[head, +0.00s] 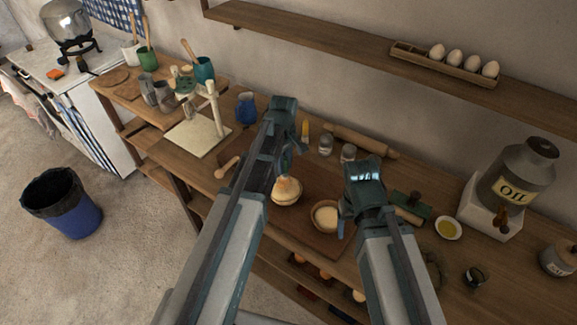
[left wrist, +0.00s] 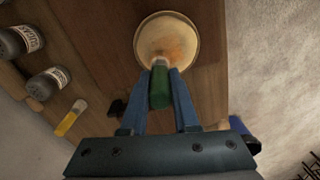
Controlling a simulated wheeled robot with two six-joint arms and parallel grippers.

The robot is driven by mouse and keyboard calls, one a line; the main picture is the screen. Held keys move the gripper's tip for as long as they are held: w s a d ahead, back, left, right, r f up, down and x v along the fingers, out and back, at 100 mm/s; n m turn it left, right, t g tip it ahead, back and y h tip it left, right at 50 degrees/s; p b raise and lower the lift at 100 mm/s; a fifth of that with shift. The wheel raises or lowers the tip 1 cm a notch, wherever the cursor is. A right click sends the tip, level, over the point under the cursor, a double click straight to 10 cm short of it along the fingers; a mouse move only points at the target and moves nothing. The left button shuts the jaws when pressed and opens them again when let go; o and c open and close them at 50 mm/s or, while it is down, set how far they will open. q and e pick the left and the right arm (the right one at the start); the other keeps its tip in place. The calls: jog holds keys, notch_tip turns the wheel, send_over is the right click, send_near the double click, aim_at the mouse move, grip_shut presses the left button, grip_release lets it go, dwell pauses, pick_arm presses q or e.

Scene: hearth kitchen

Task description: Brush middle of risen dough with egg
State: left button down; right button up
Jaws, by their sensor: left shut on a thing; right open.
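My left gripper, also in the left wrist view (left wrist: 160,78), is shut on a green-handled brush (left wrist: 159,88). The brush's pale tip points at the dough's near part; I cannot tell whether it touches. A second bowl (head: 326,229) with pale contents stands to the right. My right gripper (head: 343,224) is beside that bowl, its fingers mostly hidden.
A small dish of yellow liquid (head: 448,229) and an oil can (head: 515,180) stand at right. A white stand (head: 210,125) is at left.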

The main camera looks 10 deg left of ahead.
pick_arm(q)
jog(key=shift+s+a, duration=0.25)
jog(key=shift+s, duration=0.55)
jog(key=shift+s+a, duration=0.25)
jog(key=shift+s, duration=0.55)
jog(key=shift+w, duration=0.1)
jog(key=shift+w+d, duration=0.25)
jog(key=shift+w, duration=0.55)
jog(key=shift+w+d, duration=0.2)
jog(key=shift+w, duration=0.55)
jog(key=shift+r, duration=0.1)
jog(key=shift+s+a, duration=0.25)
jog(key=shift+s, duration=0.6)
jog(key=shift+s+a, duration=0.2)
jog(key=shift+s, duration=0.6)
